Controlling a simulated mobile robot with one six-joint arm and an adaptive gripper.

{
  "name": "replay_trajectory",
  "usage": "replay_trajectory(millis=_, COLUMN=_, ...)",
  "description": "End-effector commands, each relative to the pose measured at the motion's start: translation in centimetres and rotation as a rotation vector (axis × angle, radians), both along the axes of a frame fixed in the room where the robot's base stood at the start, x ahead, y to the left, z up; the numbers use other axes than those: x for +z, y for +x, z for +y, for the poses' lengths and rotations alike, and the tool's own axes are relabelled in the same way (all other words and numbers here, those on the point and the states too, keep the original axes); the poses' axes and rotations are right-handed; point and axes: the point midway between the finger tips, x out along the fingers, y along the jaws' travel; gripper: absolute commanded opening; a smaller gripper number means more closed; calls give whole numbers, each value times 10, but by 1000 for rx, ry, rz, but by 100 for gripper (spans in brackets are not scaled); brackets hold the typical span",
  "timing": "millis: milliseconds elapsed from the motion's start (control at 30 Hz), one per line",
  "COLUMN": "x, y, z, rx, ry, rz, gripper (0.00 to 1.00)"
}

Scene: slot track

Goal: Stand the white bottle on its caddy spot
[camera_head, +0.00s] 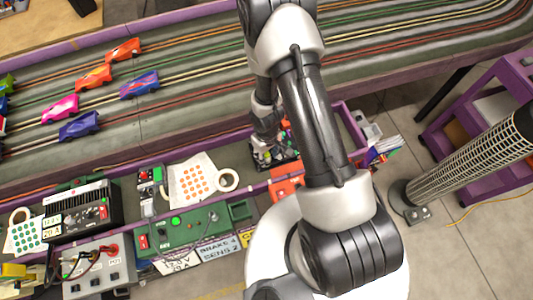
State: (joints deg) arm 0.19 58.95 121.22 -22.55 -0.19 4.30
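My gripper (264,138) points down at the end of my arm, over the shelf below the track. It is small, dark and partly covered by my own arm, so its fingers cannot be made out. Just under it is a dark caddy-like holder (284,156) with small pale and coloured items in and around it. I cannot clearly pick out the white bottle; small white patches show by the gripper's tip, but I cannot tell whether one is the bottle. The bottle's spot on the caddy is not distinguishable either.
The slot track (200,80) with several toy cars runs behind the shelf. A tape roll (227,180), dotted sheet (192,180), green control box (185,228) and black power unit (84,208) crowd the left. A red-orange bin (286,188) is close by. A mesh column (470,155) stands right.

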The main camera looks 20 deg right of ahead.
Motion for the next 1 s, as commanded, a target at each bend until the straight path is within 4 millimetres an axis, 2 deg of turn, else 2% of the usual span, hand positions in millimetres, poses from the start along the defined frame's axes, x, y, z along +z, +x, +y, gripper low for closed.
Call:
replay_trajectory(millis=133, x=0, y=0, z=0, rx=0, ry=0, rz=0, gripper=47)
replay_trajectory(millis=567, x=5, y=0, z=0, rx=0, ry=0, rz=0, gripper=47)
replay_trajectory(millis=767, x=23, y=0, z=0, rx=0, ry=0, rz=0, gripper=47)
replay_trajectory(millis=1000, x=60, y=0, z=0, rx=0, ry=0, rz=0, gripper=47)
